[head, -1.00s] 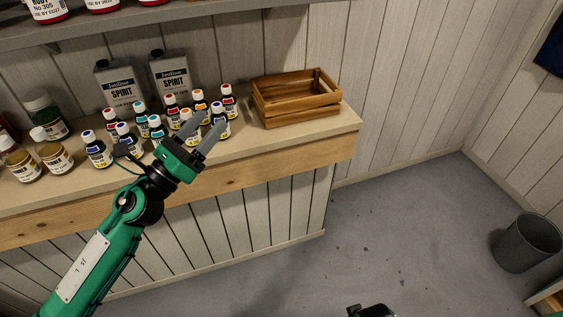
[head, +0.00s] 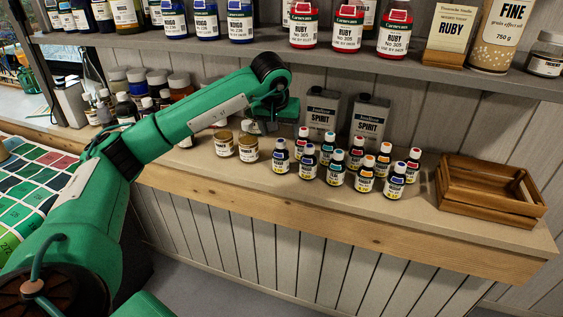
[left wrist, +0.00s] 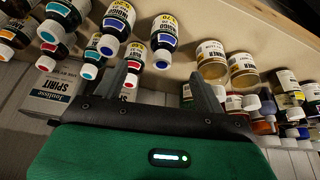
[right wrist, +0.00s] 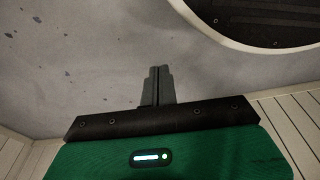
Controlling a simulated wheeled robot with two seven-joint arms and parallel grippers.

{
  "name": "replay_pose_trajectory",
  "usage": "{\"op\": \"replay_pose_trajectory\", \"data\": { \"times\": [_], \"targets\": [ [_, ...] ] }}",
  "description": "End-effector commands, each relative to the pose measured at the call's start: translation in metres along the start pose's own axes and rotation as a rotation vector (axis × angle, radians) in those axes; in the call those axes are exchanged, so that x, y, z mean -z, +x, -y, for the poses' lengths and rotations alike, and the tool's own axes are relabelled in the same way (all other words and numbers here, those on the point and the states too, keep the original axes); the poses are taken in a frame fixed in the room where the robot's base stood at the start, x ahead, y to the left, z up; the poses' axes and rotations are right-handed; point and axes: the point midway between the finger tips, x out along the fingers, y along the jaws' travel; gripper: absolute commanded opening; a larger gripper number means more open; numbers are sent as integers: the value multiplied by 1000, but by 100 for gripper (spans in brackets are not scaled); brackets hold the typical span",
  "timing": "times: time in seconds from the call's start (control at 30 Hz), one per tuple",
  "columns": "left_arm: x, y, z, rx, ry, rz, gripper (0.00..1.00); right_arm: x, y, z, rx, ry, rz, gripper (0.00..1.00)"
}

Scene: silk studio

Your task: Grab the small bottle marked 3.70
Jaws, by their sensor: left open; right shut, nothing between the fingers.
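Several small dye bottles with coloured caps stand in a cluster on the wooden shelf, among them a blue-capped one (head: 281,157) at the left end. In the left wrist view a blue-capped indigo bottle (left wrist: 164,38) is beyond and between my fingers, not touching them. My right gripper (right wrist: 160,70) is shut and empty over grey floor.
Two gold-lidded jars (head: 248,149) stand left of the small bottles. Two grey spirit cans (head: 370,121) stand behind them. A wooden crate (head: 490,195) is at the right. An upper shelf (head: 300,50) with larger bottles overhangs the back.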

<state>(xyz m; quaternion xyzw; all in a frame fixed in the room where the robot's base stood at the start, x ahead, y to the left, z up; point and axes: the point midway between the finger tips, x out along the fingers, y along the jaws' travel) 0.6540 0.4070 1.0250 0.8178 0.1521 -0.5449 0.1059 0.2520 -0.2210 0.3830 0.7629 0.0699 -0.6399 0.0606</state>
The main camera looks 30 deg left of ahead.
Motion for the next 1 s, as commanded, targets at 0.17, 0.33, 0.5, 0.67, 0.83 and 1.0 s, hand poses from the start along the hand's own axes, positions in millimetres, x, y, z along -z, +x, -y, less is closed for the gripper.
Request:
{"op": "replay_pose_trajectory", "data": {
  "times": [0.17, 0.33, 0.5, 0.67, 0.83, 1.0],
  "targets": [
    [0, 26, 5, 19, 4, 5, 71, -5, 5, 0, -1, -1, 3, 0],
    [0, 53, 4, 16, 3, 4, 71, -10, 10, -1, -2, -2, 4, 0],
    [0, 66, 5, 15, 2, 1, 71, -13, 13, -2, -3, -3, 5, 0],
    [-4, 83, 5, 14, 3, 5, 71, -20, 18, -3, -4, -5, 8, 0],
    [-6, 108, 6, 13, 2, 4, 71, -29, 26, -4, -6, -7, 7, 0],
    [-5, 117, 6, 13, 2, 1, 71, -32, 29, -5, -7, -8, 7, 0]
  ]
}}
